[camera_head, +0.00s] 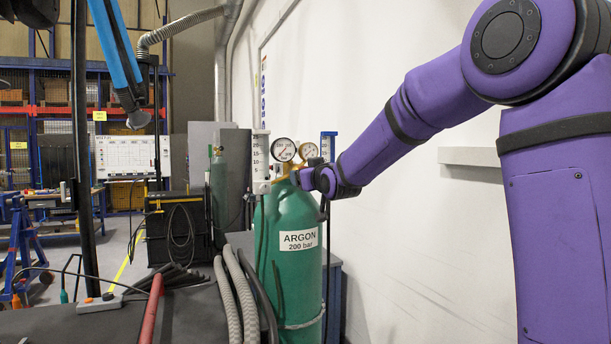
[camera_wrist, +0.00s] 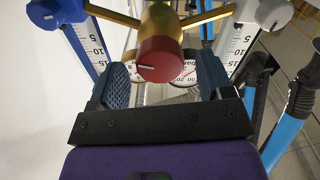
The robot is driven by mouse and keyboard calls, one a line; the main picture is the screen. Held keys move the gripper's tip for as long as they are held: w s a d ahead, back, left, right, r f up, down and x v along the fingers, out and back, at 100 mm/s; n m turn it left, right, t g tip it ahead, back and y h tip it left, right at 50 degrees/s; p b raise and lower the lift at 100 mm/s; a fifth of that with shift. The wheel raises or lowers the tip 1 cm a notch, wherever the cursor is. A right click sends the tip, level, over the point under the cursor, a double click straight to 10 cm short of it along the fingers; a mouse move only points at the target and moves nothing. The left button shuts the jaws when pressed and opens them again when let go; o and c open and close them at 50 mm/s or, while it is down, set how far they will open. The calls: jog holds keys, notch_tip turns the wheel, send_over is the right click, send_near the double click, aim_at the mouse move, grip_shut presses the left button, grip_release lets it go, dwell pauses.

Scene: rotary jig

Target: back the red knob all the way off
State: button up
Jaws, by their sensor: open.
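The red knob (camera_wrist: 161,60) is on a brass regulator body (camera_wrist: 160,22) in the wrist view, its round face toward my camera. My gripper (camera_wrist: 163,78) is open, with one blue finger at each lower side of the knob and a visible gap on both sides. I cannot tell how deep the knob lies between the fingertips. In the head view my gripper (camera_head: 313,180) is at the regulator on top of the green argon cylinder (camera_head: 290,265); there the knob is hidden.
Flow tubes flank the regulator, one with a blue knob (camera_wrist: 45,12) and one with a white knob (camera_wrist: 272,12). A pressure gauge (camera_head: 283,149) stands close above my gripper, with another (camera_head: 307,151) beside it. Hoses (camera_head: 232,295) lie left of the cylinder; a wall (camera_head: 420,230) is right.

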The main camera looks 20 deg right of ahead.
jog(key=shift+w, duration=0.85)
jog(key=c, duration=0.9)
